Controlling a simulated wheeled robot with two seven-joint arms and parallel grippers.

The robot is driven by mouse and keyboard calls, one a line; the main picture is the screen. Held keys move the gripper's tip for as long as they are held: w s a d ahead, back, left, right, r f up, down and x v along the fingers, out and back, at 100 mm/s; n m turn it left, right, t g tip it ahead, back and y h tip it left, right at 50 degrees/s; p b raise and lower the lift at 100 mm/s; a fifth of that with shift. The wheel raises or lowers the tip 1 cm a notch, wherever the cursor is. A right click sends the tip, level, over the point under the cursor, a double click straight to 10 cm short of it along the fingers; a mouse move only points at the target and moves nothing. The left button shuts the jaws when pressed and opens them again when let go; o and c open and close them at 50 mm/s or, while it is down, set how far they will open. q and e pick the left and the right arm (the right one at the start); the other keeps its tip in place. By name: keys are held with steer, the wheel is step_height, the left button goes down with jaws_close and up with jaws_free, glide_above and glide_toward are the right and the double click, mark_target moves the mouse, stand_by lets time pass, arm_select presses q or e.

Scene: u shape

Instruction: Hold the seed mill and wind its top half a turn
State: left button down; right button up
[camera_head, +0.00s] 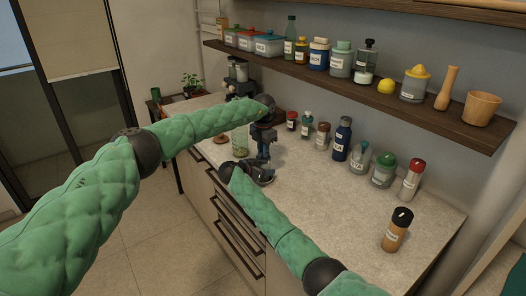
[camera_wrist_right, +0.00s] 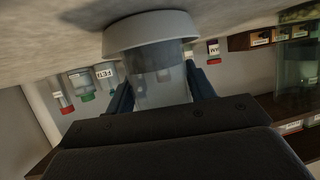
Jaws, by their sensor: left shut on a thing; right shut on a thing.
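The seed mill (camera_wrist_right: 155,80) has a clear body and a wide grey base; the base is at the counter surface. In the head view its base (camera_head: 265,180) shows as a grey disc, and most of the rest is hidden by my grippers. My right gripper (camera_wrist_right: 163,95) is shut on the clear body, one dark finger on each side. It reaches in low from the front in the head view (camera_head: 260,168). My left gripper (camera_head: 263,148) points down from above and is shut on the mill's upper part. Its exact contact is too small to see.
A clear jar with green contents (camera_head: 240,140) stands close left of the mill. Several bottles and jars, such as the dark blue bottle (camera_head: 342,139), line the wall behind. The front counter middle is clear. A shelf (camera_head: 360,88) hangs above.

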arm_select(q)
steer(key=shift+n, duration=2.2)
steer(key=c, duration=1.6)
jaws_free()
steer(key=shift+r, duration=0.1)
step_height(320, 180, up, 12)
steer(key=shift+w, duration=0.1)
